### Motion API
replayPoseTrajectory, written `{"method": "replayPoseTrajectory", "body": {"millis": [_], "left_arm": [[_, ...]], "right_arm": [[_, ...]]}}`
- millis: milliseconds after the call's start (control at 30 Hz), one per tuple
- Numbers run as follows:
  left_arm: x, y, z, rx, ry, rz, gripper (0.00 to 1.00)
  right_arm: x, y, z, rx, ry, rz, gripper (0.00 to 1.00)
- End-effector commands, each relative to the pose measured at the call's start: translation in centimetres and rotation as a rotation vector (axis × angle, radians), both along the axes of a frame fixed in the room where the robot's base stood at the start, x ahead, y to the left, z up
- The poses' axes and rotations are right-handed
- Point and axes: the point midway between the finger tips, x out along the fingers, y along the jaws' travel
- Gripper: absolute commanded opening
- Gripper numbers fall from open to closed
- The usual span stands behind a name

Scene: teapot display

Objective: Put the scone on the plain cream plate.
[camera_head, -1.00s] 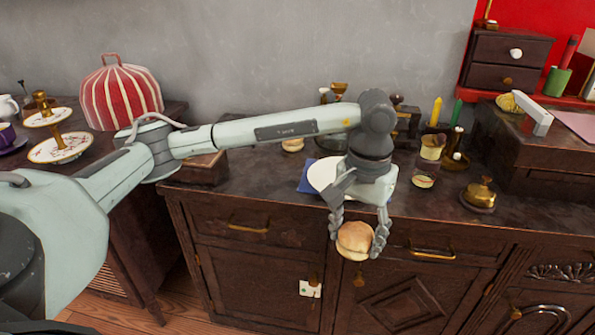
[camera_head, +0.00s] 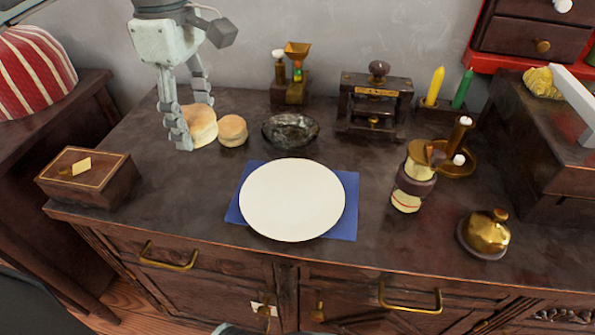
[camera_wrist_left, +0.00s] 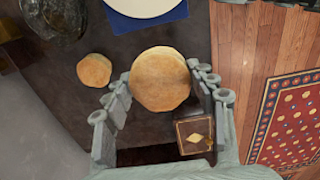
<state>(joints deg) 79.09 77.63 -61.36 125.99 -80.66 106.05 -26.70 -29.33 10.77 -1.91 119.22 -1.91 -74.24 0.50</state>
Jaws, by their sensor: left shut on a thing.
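The scone (camera_head: 203,126), round and golden brown on top, is between the fingers of my left gripper (camera_head: 188,122), at the back left of the counter in the head view. The gripper points down and is shut on it. In the left wrist view the scone (camera_wrist_left: 160,79) sits between both fingers (camera_wrist_left: 160,98) and looks raised above the counter. The plain cream plate (camera_head: 292,199) is empty on a blue napkin (camera_head: 348,205), to the right of and nearer than the scone.
A smaller bun (camera_head: 233,130) and a dark stone bowl (camera_head: 290,130) stand right of the scone. A wooden box (camera_head: 88,178) is at the left edge. A brass-topped jar (camera_head: 410,180) and brass bell (camera_head: 486,232) are right of the plate. The counter left of the plate is clear.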

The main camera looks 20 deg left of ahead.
Motion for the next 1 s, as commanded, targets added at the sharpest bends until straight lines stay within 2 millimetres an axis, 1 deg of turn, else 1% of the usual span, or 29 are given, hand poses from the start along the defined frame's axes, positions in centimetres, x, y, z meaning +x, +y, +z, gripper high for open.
{"method": "replayPoseTrajectory", "body": {"millis": [167, 300, 367, 400, 500, 600, 667, 767, 900, 1000], "left_arm": [[0.7, -3.4, -1.8, -0.001, 0.003, -0.005, 0.27], [1.4, -6.6, -3.8, -0.001, 0.002, -0.005, 0.27], [1.7, -7.8, -4.6, 0.0, 0.003, -0.004, 0.27], [1.9, -8.6, -5.0, -0.001, 0.002, -0.004, 0.27], [2.2, -10.0, -6.0, 0.0, 0.002, -0.001, 0.27], [2.4, -10.8, -6.5, -0.001, 0.001, 0.001, 0.27], [2.5, -10.9, -6.8, 0.001, 0.001, 0.002, 0.27], [2.4, -11.0, -8.1, 0.0, 0.004, 0.004, 0.27], [2.4, -10.9, -10.0, 0.001, 0.002, 0.004, 0.27], [2.4, -10.9, -10.7, 0.0, 0.002, 0.003, 0.27]], "right_arm": [[-0.3, 0.3, -0.4, 0.008, 0.002, 0.005, 0.4], [-0.8, 0.5, -1.8, 0.017, 0.018, 0.002, 0.4], [-1.0, 0.7, -2.3, 0.023, 0.023, 0.0, 0.4], [-0.9, 0.9, -2.6, 0.028, 0.024, -0.001, 0.4], [-0.4, 1.1, -2.9, 0.034, 0.016, 0.0, 0.4], [0.1, 1.1, -3.1, 0.035, 0.009, 0.0, 0.4], [0.2, 1.1, -3.2, 0.036, 0.005, 0.001, 0.4], [0.2, 1.1, -3.1, 0.037, 0.004, 0.002, 0.4], [-0.3, 1.0, -3.8, 0.036, 0.017, -0.001, 0.4], [-0.5, 0.9, -4.2, 0.035, 0.024, -0.001, 0.4]]}}
